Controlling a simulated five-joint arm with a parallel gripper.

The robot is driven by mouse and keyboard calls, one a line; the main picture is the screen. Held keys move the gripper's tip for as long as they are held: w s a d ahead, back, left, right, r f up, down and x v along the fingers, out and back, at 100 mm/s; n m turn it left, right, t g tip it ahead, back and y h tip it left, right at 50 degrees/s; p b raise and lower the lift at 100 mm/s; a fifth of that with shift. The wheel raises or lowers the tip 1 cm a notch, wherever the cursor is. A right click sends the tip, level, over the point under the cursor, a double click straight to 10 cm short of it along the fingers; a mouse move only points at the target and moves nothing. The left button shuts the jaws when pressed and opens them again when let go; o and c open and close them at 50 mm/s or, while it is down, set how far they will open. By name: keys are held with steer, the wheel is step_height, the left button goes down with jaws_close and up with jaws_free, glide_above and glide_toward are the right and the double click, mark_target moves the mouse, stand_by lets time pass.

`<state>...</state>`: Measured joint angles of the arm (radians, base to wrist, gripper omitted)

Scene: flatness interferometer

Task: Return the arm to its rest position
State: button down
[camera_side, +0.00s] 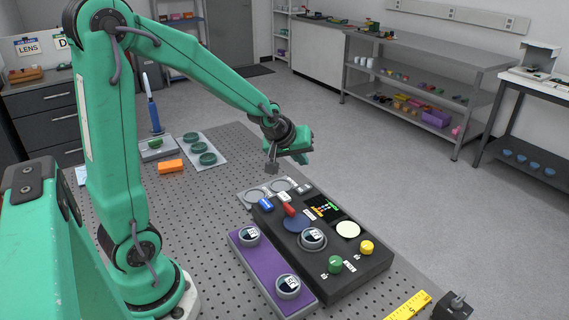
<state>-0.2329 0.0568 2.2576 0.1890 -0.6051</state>
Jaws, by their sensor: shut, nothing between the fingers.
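My green arm reaches from the left over the perforated table. My gripper (272,168) points down above the table, just behind the dark instrument box (345,268). It is shut and empty, and its fingertips are small and dark in this view. The box carries a red lever (289,210), a small lit screen, a green knob (335,264), a yellow knob (367,247) and a round labelled piece (312,238). A purple tray (262,271) beside the box holds two round labelled pieces (249,235). A grey plate with round rings (254,196) lies below my gripper.
An orange block (170,166), a pale mat (216,146) with several green dishes, and a blue-handled tool upright on a grey stand (158,154) are at the back left. A yellow ruler (408,306) and a small dark device (453,308) lie at the front right.

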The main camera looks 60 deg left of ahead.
steer(key=s+d+r+m, duration=0.4)
steer(key=s+d, duration=0.1)
steer(key=s, duration=0.5)
steer(key=s+d+r+m+g+h, duration=0.1)
steer(key=s+d+r+m, duration=0.4)
steer(key=s, duration=0.5)
steer(key=shift+m+g+h, duration=0.3)
